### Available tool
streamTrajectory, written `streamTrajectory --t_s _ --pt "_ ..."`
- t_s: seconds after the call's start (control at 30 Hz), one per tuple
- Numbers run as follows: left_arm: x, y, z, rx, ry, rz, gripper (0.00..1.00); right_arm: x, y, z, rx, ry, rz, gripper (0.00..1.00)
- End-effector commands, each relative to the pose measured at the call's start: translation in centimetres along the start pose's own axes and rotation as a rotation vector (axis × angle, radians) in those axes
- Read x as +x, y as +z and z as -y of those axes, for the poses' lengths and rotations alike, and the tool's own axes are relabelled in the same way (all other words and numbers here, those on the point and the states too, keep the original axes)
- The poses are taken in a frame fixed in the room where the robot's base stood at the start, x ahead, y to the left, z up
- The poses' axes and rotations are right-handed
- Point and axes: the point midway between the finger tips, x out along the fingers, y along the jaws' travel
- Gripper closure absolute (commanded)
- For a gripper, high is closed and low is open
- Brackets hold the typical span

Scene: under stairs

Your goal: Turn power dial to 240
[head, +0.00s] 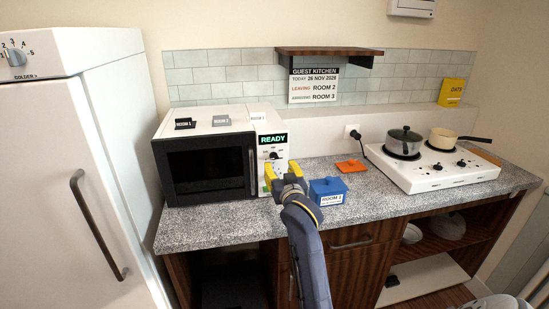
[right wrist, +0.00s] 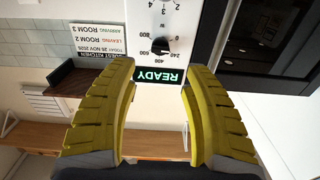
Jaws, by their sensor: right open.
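The microwave (head: 209,168) stands on the counter, its door shut and its display lit with READY. Its power dial (head: 273,155) is on the right-hand control panel, under the display. In the right wrist view, which is upside down, the power dial (right wrist: 159,45) shows a small knob among printed numbers up to 800; its exact setting is too small to tell. My right gripper (head: 282,172) is open and empty in front of the panel, with yellow fingers. In the right wrist view the fingers (right wrist: 158,75) are spread, with the display and dial beyond them, apart from the dial. My left gripper is not in view.
A blue box (head: 328,191) labelled ROOM 2 sits right of my right gripper. An orange item (head: 351,166) lies behind it. A white hob (head: 432,172) with two pans stands further right. Small tags lie on the microwave. A white fridge (head: 75,190) stands left.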

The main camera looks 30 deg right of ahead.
Motion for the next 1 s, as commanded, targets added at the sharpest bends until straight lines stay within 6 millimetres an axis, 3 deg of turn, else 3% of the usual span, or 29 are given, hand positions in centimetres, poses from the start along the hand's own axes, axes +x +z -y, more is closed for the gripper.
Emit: streamTrajectory --t_s 0.2,0.5,1.0 --pt "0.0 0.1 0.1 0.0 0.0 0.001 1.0 3.9 0.0 0.0 0.0 0.0 0.0 0.51" --pt "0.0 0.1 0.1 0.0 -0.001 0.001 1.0 7.4 0.0 0.0 0.0 0.001 0.0 0.51" --pt "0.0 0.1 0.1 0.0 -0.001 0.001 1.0 8.5 0.0 0.0 0.001 0.0 0.0 0.51"
